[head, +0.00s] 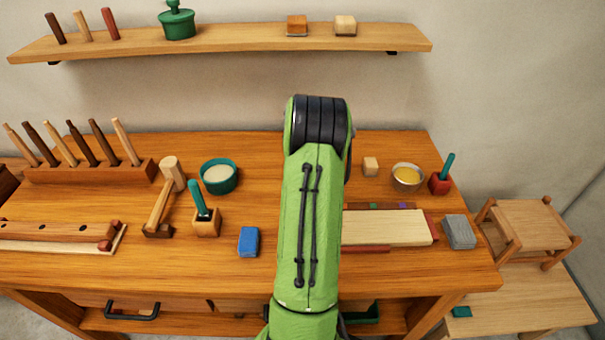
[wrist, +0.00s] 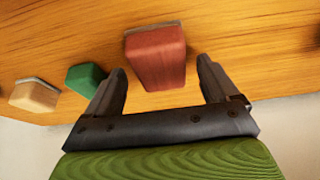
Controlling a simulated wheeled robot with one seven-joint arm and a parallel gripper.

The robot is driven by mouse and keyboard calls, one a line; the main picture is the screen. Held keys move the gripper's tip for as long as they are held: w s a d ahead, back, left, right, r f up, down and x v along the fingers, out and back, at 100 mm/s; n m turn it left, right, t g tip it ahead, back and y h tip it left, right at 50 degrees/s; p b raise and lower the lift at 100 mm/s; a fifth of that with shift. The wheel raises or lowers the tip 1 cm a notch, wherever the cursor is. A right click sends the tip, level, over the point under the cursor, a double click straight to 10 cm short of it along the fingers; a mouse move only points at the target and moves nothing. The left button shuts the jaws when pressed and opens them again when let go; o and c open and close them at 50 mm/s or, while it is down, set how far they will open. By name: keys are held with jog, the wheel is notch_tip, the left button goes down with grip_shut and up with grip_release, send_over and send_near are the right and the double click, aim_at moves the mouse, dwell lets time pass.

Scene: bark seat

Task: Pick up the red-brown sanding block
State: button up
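The red-brown sanding block (wrist: 156,58) rests on the wooden tabletop in the wrist view, with a thin grey layer along its far edge. My gripper (wrist: 161,72) is open, with one dark finger on each side of the block's near end. A gap shows between the block and each finger, and nothing is held. In the head view, my green arm hides both the gripper and this block.
In the wrist view, a green block (wrist: 86,79) sits close beside the left finger, with a pale wood block (wrist: 35,94) farther left. The head view shows the pale block (head: 370,166), a bowl (head: 408,178), a blue block (head: 248,241) and a shelf (head: 230,38) above.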

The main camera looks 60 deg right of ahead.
jog(key=shift+s+a+r, duration=0.1)
jog(key=shift+s, duration=0.05)
jog(key=shift+c, duration=1.2)
jog(key=shift+w, duration=0.25)
jog(key=c, duration=0.9)
jog(key=shift+o, duration=0.2)
